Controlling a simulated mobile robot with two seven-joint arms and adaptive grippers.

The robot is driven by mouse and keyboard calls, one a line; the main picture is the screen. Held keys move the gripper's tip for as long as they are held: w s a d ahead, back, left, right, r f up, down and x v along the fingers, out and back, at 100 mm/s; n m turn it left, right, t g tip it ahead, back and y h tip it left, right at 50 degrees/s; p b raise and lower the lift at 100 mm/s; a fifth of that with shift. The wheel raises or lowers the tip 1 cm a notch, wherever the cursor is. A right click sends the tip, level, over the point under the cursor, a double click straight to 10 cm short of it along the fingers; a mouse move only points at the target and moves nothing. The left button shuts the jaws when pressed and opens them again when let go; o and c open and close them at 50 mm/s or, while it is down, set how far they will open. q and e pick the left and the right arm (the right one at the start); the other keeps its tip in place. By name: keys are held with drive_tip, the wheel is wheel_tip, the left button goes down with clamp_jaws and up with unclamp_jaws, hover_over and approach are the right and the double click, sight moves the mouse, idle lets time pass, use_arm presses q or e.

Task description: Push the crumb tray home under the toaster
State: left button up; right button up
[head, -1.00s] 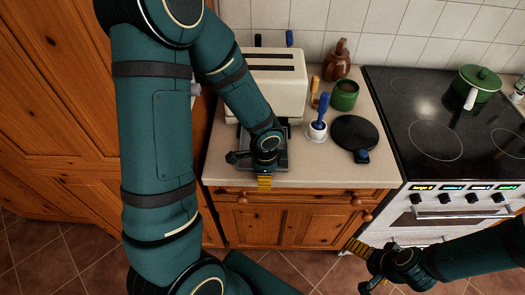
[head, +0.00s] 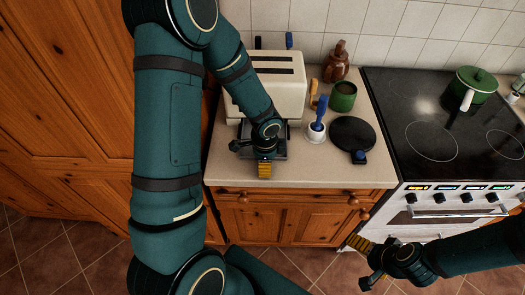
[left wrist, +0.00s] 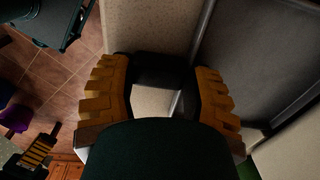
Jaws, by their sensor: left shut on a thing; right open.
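The cream toaster (head: 268,95) stands at the back of the counter. The grey crumb tray (head: 281,153) sticks out from under its front, partly hidden by my left wrist. In the left wrist view the tray (left wrist: 255,50) fills the upper right, with a pale rim. My left gripper (head: 264,171) points down at the tray's front, near the counter edge. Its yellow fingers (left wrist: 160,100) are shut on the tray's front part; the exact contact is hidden. My right gripper (head: 361,262) is open and empty, low in front of the cabinet and oven.
Right of the toaster stand a white pot with a blue-handled brush (head: 317,130), a green mug (head: 343,96), a brown bottle (head: 336,62) and a round black thing (head: 352,133). The stove (head: 430,120) carries a green pot (head: 475,88). The counter's front strip (head: 325,177) is clear.

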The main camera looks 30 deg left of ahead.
use_arm(q)
drive_tip(key=shift+w+a+p, duration=0.55)
drive_tip(key=shift+w+p, duration=0.05)
drive_tip(key=shift+w, duration=0.3)
drive_tip(key=shift+w+a+p, duration=0.55)
drive_tip(key=shift+w+a, duration=0.05)
drive_tip(key=shift+w, duration=0.3)
drive_tip(key=shift+w+a+p, duration=0.55)
drive_tip(key=shift+w+p, duration=0.05)
drive_tip(key=shift+w, duration=0.3)
drive_tip(key=shift+w+a+p, duration=0.25)
drive_tip(key=shift+w+a, duration=0.15)
drive_tip(key=shift+w, duration=0.25)
drive_tip(key=shift+w+a+p, duration=0.25)
drive_tip(key=shift+w+a, duration=0.1)
drive_tip(key=shift+w, duration=0.25)
drive_tip(key=shift+w+a, duration=0.7)
drive_tip(key=shift+w, duration=0.35)
drive_tip(key=o, duration=1.4)
drive_tip(key=shift+w, duration=0.1)
drive_tip(key=shift+r, duration=0.15)
